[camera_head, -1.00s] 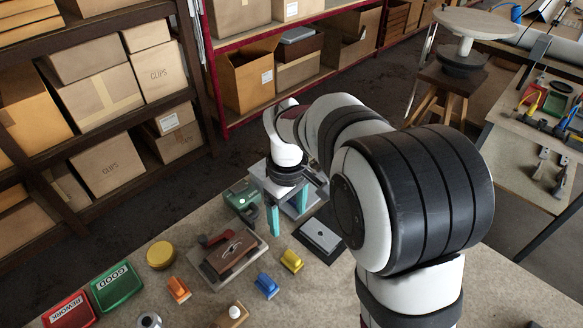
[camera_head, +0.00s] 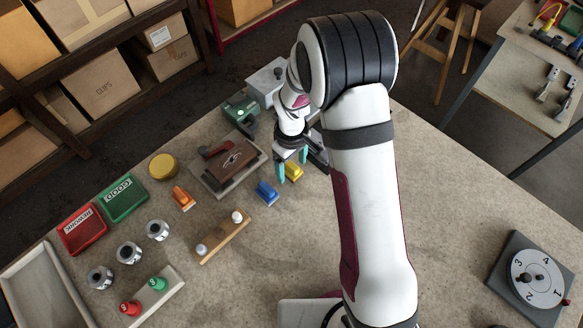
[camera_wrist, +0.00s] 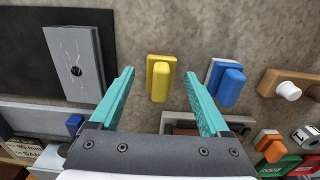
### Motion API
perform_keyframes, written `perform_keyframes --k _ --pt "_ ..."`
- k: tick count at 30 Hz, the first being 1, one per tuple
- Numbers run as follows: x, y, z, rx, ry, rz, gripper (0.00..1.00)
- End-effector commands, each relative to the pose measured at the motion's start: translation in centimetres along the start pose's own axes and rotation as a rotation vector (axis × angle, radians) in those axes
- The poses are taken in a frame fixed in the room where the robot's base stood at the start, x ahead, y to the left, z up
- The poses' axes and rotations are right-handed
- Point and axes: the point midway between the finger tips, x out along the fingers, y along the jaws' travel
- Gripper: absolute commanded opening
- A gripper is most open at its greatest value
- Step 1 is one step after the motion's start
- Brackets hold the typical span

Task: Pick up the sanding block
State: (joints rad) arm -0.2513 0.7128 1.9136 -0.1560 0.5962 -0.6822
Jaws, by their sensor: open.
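My gripper (camera_head: 291,166) is open, with teal fingers pointing down at the bench. In the wrist view a small yellow block (camera_wrist: 159,80) with a raised grip lies between and just beyond the two fingertips (camera_wrist: 158,72), with nothing held. It also shows in the head view (camera_head: 294,172), partly behind the fingers. A similar blue block (camera_head: 267,193) lies to its left, and an orange one (camera_head: 183,197) farther left. The blue one shows right of the fingers in the wrist view (camera_wrist: 228,84). No label tells which of these is the sanding block.
A brown block (camera_head: 233,160) sits on a grey tray (camera_head: 213,186). A wooden bar (camera_head: 222,237) with two knobs lies in front. Green (camera_head: 124,197) and red (camera_head: 82,229) bins stand left. A grey slab (camera_wrist: 85,64) lies near my left finger. The bench's front middle is clear.

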Motion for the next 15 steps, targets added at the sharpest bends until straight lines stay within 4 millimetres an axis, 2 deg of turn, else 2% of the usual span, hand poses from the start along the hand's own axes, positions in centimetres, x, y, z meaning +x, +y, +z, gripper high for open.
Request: perform_keyframes --k 2,15 --pt "-0.04 0.0 -0.01 0.0 0.0 0.0 0.8" --pt "-0.08 0.0 -0.01 0.0 0.0 0.0 0.03"
